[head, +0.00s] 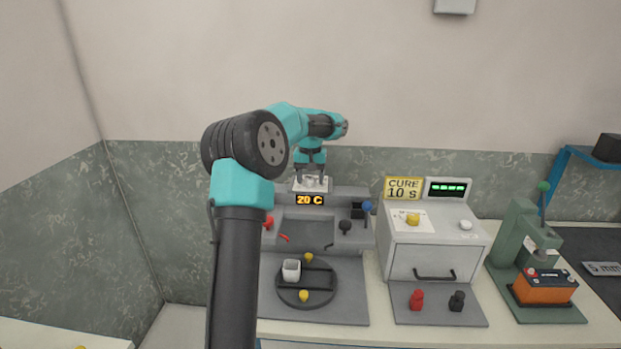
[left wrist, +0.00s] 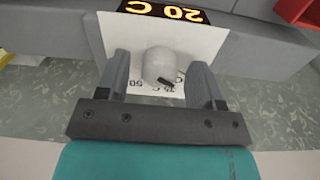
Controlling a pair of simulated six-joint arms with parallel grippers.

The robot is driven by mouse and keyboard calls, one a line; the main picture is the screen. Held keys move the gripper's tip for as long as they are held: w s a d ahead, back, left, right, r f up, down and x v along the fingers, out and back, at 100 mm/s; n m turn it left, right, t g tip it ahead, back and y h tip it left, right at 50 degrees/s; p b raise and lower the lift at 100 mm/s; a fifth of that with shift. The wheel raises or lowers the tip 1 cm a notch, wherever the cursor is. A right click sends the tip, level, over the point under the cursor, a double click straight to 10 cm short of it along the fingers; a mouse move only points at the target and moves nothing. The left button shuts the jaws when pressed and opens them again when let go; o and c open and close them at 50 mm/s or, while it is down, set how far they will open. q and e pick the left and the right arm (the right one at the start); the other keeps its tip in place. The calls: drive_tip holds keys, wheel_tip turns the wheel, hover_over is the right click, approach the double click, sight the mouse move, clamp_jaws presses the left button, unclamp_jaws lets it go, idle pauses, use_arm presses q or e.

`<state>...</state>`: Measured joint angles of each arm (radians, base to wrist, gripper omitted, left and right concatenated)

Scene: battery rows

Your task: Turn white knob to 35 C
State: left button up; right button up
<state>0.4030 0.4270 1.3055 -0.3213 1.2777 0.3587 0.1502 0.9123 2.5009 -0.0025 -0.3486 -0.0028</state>
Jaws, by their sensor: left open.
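The white knob (left wrist: 160,64) sits on a white dial plate (left wrist: 120,28) on top of the grey station. A dark mark on the knob points to the lower right in the left wrist view, near partly hidden printed numbers. The orange display (head: 310,200) reads 20 C and shows upside down in the left wrist view (left wrist: 165,11). My left gripper (head: 311,176) is over the dial from above. It is open, with one finger on each side of the knob and a visible gap to it. My right gripper is in neither view.
A red knob (head: 268,222) and a blue-topped lever (head: 367,207) flank the display. A curing box (head: 434,245) stands to the right, then a green press (head: 520,235) with an orange battery (head: 545,288).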

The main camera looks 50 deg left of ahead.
use_arm(q)
drive_tip(key=shift+c, duration=0.4)
drive_tip(key=c, duration=0.8)
drive_tip(key=shift+c, duration=0.2)
drive_tip(key=shift+m, duration=0.5)
drive_tip(key=m, duration=0.8)
drive_tip(key=o, duration=0.9)
